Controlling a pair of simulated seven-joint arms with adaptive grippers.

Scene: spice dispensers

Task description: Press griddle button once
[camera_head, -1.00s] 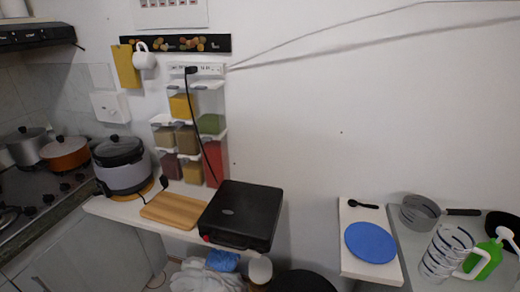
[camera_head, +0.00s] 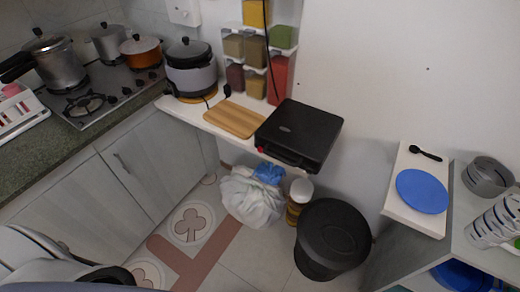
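The black griddle (camera_head: 298,132) sits closed on the right end of a narrow white wall shelf (camera_head: 218,126). A small red spot, which looks like its button (camera_head: 261,150), shows at the front left corner of the griddle. Its dark handle is along the front edge. Neither of my grippers is in view. White and dark parts at the lower left edge look like my own body.
A wooden board (camera_head: 234,119) and a rice cooker (camera_head: 191,68) stand left of the griddle. Spice dispensers (camera_head: 255,50) hang behind. Below are a white bag (camera_head: 250,197), a jar (camera_head: 299,200) and a black bin (camera_head: 333,238). A blue plate (camera_head: 421,191) lies right.

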